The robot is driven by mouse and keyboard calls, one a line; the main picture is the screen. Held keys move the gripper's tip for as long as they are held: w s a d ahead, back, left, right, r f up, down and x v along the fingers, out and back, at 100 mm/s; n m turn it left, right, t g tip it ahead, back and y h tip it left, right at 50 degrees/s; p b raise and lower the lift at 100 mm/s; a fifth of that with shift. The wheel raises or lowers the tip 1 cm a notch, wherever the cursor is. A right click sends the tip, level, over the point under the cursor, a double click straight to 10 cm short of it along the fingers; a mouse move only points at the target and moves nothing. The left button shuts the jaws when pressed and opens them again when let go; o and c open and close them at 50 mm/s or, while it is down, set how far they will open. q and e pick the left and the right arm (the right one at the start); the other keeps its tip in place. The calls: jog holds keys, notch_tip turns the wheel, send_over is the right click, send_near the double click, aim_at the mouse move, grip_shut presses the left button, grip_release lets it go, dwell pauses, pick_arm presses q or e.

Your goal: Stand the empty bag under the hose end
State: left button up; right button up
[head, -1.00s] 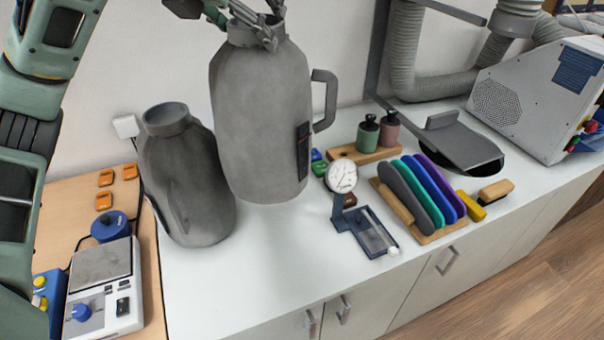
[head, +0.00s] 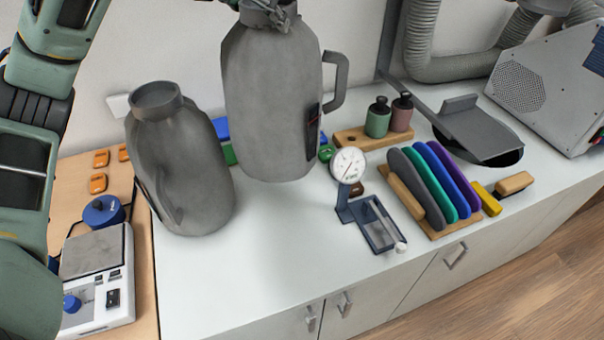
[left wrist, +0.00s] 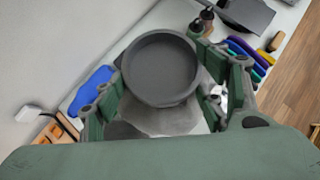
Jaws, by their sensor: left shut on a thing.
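My left gripper (head: 266,10) is at the top edge of the head view, shut on the neck of a large grey bag (head: 270,100). The bag hangs upright above the white counter, with a loop handle at its right. Its round open mouth (left wrist: 160,68) shows between the fingers in the left wrist view. A second grey bag (head: 200,165) stands on the counter at the left, leaning, with a collar on top. A grey corrugated hose (head: 422,40) runs at the upper right; I cannot tell where its end is. My right gripper is not in view.
A dial gauge (head: 348,164), a rack of coloured insoles (head: 438,236) and a grey machine (head: 540,90) stand to the right. A scale (head: 95,252) is at the left. The counter's front left (head: 250,270) is clear.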

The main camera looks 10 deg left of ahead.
aim_at(261, 51)
pick_arm(q)
jog(key=shift+f, duration=0.6)
notch_tip(261, 51, down, 7)
jog(key=shift+f, duration=0.1)
notch_tip(261, 51, down, 5)
jog(key=shift+w+r+p, duration=0.1)
jog(key=shift+p, duration=0.45)
jog(key=o, duration=1.6)
jog(key=shift+f, duration=0.25)
jog(key=o, duration=0.5)
jog(key=shift+r, duration=0.15)
